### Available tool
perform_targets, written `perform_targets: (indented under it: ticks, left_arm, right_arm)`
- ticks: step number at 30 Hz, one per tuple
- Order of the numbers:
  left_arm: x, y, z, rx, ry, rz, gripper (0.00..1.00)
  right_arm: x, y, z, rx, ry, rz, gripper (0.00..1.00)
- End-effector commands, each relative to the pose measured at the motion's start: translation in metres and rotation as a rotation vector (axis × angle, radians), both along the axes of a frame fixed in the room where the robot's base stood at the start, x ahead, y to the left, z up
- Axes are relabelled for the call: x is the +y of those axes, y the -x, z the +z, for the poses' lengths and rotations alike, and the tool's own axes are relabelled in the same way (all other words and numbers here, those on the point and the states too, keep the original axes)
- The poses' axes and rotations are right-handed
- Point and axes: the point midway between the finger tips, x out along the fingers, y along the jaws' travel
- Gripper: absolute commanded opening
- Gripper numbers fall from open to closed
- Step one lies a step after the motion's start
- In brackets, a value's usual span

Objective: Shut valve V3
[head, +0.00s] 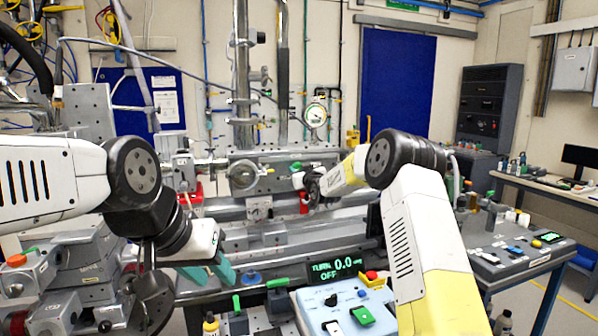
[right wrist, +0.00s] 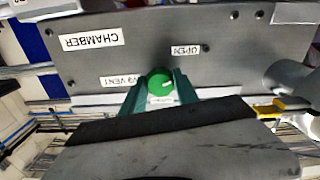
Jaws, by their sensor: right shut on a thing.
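In the right wrist view a round green knob (right wrist: 160,82) sits on a grey panel (right wrist: 225,50). A label (right wrist: 122,81) beside it appears upside down and seems to read V3 VENT; its first digit is unclear. My right gripper (right wrist: 161,92) is shut on the green knob, with one teal finger on each side. In the head view my right gripper (head: 314,187) reaches the metal apparatus at the middle, and it hides most of the knob there. My left gripper (head: 208,273) is open and empty, above the front bench at lower left.
The panel also carries CHAMBER (right wrist: 92,40) and OPEN (right wrist: 186,50) labels. Green-handled parts (head: 278,284) stand near my left gripper. A pressure gauge (head: 315,115) is behind.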

Motion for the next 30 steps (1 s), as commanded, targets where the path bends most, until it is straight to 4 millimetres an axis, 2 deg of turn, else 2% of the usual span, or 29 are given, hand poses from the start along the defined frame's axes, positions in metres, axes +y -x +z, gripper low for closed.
perform_targets:
  ticks: [30]
  left_arm:
    - [0.0000, 0.0000, 0.0000, 0.000, 0.000, 0.000, 0.36]
  right_arm:
    - [0.0006, 0.0004, -0.0017, 0.299, -0.910, -0.001, 0.00]
